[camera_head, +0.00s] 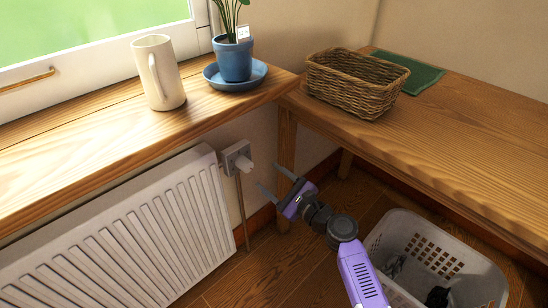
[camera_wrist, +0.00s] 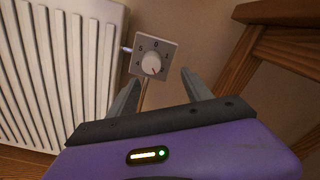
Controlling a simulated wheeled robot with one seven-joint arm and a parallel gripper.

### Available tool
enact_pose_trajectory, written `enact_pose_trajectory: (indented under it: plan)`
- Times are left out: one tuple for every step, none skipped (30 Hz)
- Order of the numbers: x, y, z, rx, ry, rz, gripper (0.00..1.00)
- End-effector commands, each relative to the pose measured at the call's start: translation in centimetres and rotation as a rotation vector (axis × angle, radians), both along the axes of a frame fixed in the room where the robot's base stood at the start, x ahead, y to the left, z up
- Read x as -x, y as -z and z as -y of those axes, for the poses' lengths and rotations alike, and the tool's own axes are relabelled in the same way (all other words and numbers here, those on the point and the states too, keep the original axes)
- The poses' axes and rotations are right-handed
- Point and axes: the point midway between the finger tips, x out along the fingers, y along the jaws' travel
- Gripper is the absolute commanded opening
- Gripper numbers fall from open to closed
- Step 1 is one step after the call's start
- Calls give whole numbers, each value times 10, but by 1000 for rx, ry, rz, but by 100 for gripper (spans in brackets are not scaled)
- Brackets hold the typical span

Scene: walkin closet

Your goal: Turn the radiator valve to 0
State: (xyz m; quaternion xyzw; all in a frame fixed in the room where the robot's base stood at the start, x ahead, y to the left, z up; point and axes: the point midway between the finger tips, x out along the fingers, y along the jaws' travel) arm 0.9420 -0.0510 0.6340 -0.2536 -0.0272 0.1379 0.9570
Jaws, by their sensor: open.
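The radiator valve is a square pale plate (camera_wrist: 168,49) with a round white knob (camera_wrist: 152,63), beside the radiator's upper right end. In the wrist view, numbers ring the knob, with 0 at the top. A small reddish mark shows low on the knob, away from the 0, but its exact reading is too small to tell. The head view shows the knob (camera_head: 244,163) from the side. My gripper (camera_head: 268,178) is open and empty, a little right of and below the knob. In the wrist view its fingers (camera_wrist: 160,75) point toward the valve, apart from it.
The white radiator (camera_head: 120,235) stands left of the valve, under a wooden sill with a mug (camera_head: 165,85) and a potted plant (camera_head: 233,60). A wooden bench (camera_head: 450,115) with a wicker basket (camera_head: 350,88) is at right, its leg near my gripper. A laundry basket (camera_head: 470,275) stands below.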

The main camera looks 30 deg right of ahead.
Motion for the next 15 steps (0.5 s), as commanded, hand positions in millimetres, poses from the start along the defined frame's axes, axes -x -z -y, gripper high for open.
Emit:
enact_pose_trajectory:
  plan:
    - [4, 7, -8, -87, -26, -29, 58]
    - [5, 8, -11, -134, -38, -38, 58]
    - [7, 7, -15, -183, -53, -47, 58]
    - [7, 5, -16, -210, -61, -51, 58]
    - [8, 4, -18, -231, -67, -55, 58]
    - [8, 4, -19, -250, -71, -62, 58]
    - [8, 4, -20, -258, -74, -66, 58]
    - [7, 4, -20, -266, -74, -69, 58]
    - [5, 5, -21, -271, -73, -71, 58]
    - [3, 5, -21, -272, -73, -71, 58]
    - [0, 5, -22, -272, -74, -71, 58]
    - [-5, 5, -24, -272, -74, -70, 58]
    - [-9, 5, -26, -270, -75, -69, 58]
    - [-13, 6, -27, -270, -74, -70, 58]
    - [-19, 6, -30, -269, -74, -69, 58]
